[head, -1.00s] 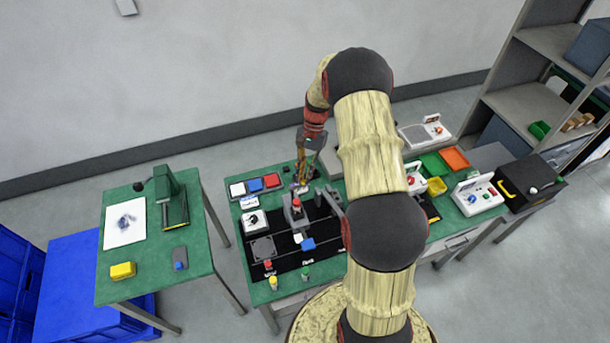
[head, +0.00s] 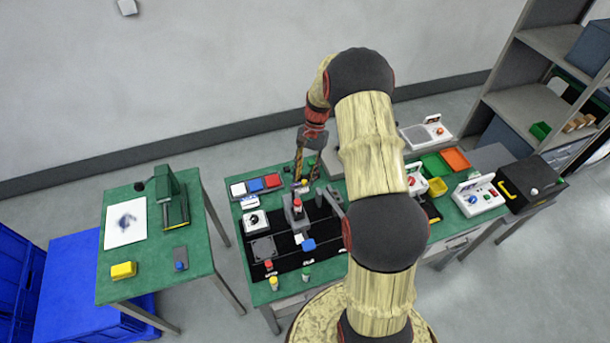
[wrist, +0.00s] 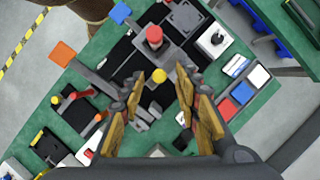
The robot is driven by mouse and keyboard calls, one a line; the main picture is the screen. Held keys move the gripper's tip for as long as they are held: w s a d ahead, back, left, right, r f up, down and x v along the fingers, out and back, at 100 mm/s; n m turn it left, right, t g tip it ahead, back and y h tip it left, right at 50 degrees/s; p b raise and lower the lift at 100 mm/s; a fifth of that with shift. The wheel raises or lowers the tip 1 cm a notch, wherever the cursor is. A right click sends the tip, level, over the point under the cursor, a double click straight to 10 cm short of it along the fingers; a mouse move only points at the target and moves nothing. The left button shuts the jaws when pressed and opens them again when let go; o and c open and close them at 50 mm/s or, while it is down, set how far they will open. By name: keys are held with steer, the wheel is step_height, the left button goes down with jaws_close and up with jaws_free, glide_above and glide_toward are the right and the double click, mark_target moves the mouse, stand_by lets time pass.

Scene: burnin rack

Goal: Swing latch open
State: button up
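My gripper (wrist: 158,95) is open, its two fingers spread wide with nothing between the tips. It points down over the black mat at the back of the green bench; it also shows in the head view (head: 308,172). A round yellow knob (wrist: 159,75) lies below and between the fingertips in the wrist view, apparently on a dark grey part. Just beyond it stands a grey fixture with a red cylinder (wrist: 154,37), which also shows in the head view (head: 297,204). I cannot tell for sure which part is the latch, or whether it is open.
A tray with white, blue and red blocks (head: 255,185) is left of the gripper. A white box with a black knob (wrist: 214,40) sits near the fixture. Green and orange trays (head: 455,158) lie to the right. A separate green table (head: 140,275) stands left.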

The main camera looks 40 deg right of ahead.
steer(key=v, duration=1.1)
steer(key=shift+r, duration=0.35)
steer(key=shift+w+d, duration=0.1)
steer(key=s+a+n+t+h+b, duration=0.4)
steer(key=s+a+n+t+b, duration=0.3)
steer(key=s+a+b, duration=1.4)
steer(key=s+a+f+n, duration=0.1)
steer(key=s+a+n, duration=0.2)
steer(key=s+n, duration=0.1)
steer(key=shift+s+a+n+t, duration=0.2)
steer(key=shift+s+n+t, duration=0.2)
steer(key=shift+n, duration=0.1)
